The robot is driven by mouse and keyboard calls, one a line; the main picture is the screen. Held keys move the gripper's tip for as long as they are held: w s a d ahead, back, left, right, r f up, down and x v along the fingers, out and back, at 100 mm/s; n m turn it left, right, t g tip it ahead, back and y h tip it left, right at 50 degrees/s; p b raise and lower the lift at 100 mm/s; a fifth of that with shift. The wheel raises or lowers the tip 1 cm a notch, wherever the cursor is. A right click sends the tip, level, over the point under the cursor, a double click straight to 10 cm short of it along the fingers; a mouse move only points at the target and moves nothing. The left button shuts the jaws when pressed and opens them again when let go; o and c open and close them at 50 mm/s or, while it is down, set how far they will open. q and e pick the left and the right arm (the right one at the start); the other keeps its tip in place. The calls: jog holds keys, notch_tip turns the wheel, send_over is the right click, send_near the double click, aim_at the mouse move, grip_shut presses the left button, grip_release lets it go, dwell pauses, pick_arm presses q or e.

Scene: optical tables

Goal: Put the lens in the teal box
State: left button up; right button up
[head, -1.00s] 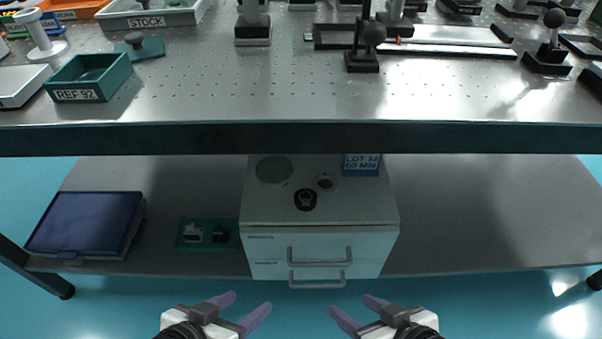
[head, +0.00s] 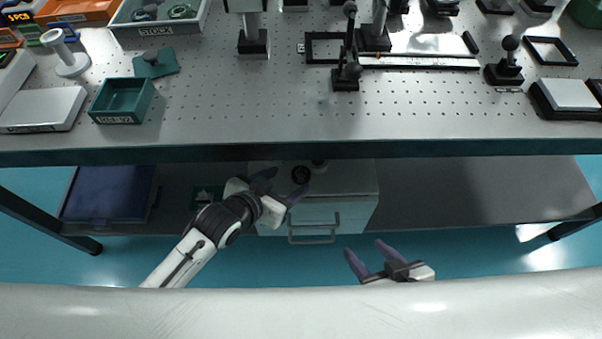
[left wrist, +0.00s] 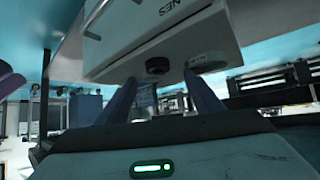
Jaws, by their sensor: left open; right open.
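The teal box (head: 122,101) is a small open box with a label on its front, near the front left edge of the tabletop; it looks empty. A black-rimmed round piece (head: 300,174), which looks like the lens, lies on the white drawer cabinet under the table. It also shows in the left wrist view (left wrist: 158,65), beyond and between the fingertips. My left gripper (head: 281,184) is open and empty beside the cabinet top, just left of the black-rimmed piece, apart from it. My right gripper (head: 368,255) is open and empty in front of the shelf, low at right.
The white cabinet (head: 345,196) stands on the lower shelf (head: 460,195), below the tabletop's front edge (head: 420,150). A dark blue case (head: 105,193) lies at shelf left. Another round piece (left wrist: 208,62) is near the lens. Shelf right is clear. Posts and frames crowd the tabletop's back.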

aim_at(301, 172)
pick_arm(q)
jog(key=b+x, duration=0.2)
jog(key=x, duration=0.4)
jog(key=shift+s+d, duration=0.1)
jog(key=shift+d, duration=0.1)
jog(key=shift+r, duration=0.1)
jog(key=c, duration=1.2)
jog(key=shift+c, duration=0.2)
jog(key=shift+r, duration=0.15)
